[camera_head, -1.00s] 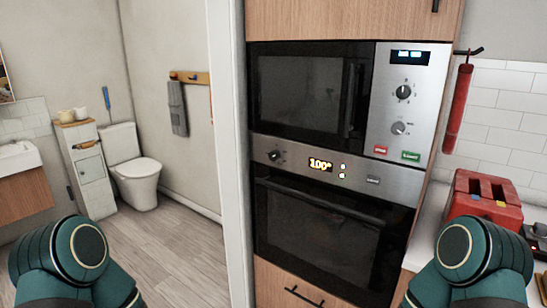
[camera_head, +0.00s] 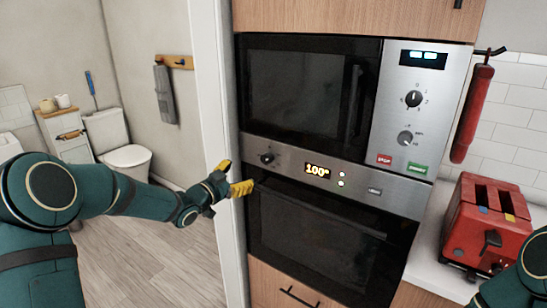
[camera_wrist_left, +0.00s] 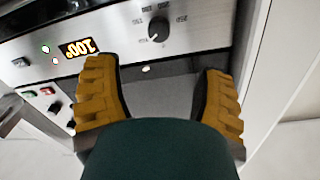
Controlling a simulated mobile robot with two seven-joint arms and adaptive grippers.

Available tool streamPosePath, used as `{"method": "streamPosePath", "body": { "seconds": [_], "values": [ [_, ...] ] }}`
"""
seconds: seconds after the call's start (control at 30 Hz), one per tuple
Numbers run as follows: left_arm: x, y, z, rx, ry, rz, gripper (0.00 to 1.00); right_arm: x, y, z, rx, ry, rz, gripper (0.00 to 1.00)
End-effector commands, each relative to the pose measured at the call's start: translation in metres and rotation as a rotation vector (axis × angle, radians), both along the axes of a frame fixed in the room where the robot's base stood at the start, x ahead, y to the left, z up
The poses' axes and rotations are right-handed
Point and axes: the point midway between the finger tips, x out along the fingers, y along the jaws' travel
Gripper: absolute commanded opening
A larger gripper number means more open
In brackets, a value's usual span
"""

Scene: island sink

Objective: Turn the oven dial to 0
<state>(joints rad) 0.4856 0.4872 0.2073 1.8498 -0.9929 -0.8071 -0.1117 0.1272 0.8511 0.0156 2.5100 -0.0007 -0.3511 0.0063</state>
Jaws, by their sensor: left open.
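The oven (camera_head: 318,232) is built into the wooden cabinet below the microwave. Its black dial (camera_head: 267,158) sits at the left end of the silver panel, beside a display (camera_head: 318,171) reading 100°. My right gripper is out of view; only part of that arm shows.
The microwave (camera_head: 305,92) above has its own knobs (camera_head: 413,99) and stop and start buttons. A red toaster (camera_head: 487,225) stands on the counter at the right. A white wall edge (camera_head: 215,130) runs close to my left gripper. Open floor lies at the left.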

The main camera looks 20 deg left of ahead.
Motion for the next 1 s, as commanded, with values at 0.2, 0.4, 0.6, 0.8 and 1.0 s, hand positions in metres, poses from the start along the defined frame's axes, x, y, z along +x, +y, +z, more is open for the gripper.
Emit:
{"method": "streamPosePath", "body": {
  "seconds": [0.2, 0.4, 0.6, 0.8, 1.0],
  "values": [
    [0.036, -0.017, -0.002, -0.003, 0.001, -0.003, 0.70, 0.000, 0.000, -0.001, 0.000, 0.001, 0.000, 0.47],
    [0.073, -0.033, -0.002, -0.003, 0.002, -0.002, 0.70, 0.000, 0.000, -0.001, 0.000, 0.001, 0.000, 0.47],
    [0.101, -0.044, -0.001, -0.004, 0.002, -0.001, 0.70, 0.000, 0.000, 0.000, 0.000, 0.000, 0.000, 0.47],
    [0.115, -0.050, -0.002, -0.004, 0.004, 0.000, 0.70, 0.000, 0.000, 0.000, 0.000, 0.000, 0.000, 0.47],
    [0.117, -0.050, -0.002, -0.004, 0.004, 0.000, 0.70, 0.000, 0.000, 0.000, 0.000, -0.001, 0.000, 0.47]
  ]
}}
